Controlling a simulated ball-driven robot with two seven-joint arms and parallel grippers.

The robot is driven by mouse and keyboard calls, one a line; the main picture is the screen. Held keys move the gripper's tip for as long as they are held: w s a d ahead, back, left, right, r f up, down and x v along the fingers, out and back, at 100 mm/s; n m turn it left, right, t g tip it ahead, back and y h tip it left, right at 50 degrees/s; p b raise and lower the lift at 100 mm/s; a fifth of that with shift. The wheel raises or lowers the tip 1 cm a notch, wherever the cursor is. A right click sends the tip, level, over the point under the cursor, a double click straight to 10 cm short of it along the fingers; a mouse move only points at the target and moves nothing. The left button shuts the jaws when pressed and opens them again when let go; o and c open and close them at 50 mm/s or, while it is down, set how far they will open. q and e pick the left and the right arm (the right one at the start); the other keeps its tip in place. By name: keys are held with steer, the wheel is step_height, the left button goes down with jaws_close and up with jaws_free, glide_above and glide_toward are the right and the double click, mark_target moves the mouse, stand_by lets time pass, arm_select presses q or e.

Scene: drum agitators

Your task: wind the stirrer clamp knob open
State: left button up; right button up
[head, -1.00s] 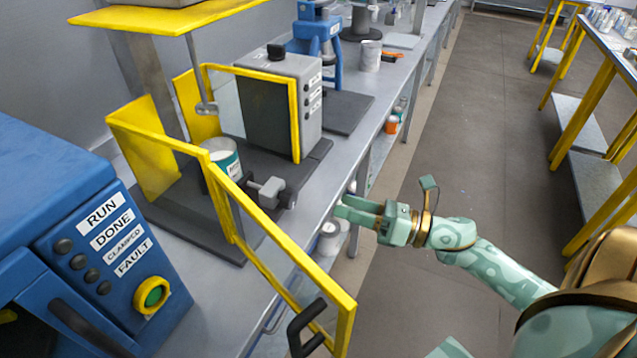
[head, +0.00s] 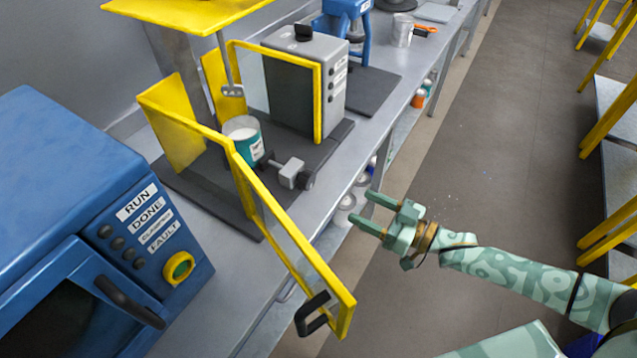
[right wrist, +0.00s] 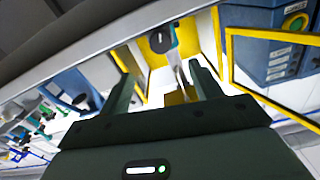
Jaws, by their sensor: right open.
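The stirrer clamp (head: 290,172) is a small grey block on the dark base, beside a teal-and-white can (head: 243,138). My left gripper is not in view.
A yellow-framed clear door (head: 290,240) with a black handle (head: 313,313) swings out over the bench edge, left of my right gripper. A grey control box (head: 318,85) stands behind the clamp. A blue machine (head: 75,190) stands at the left. The aisle floor is clear.

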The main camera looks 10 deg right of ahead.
mark_target(312, 183)
steer(key=b+x, duration=0.1)
steer(key=x, duration=1.2)
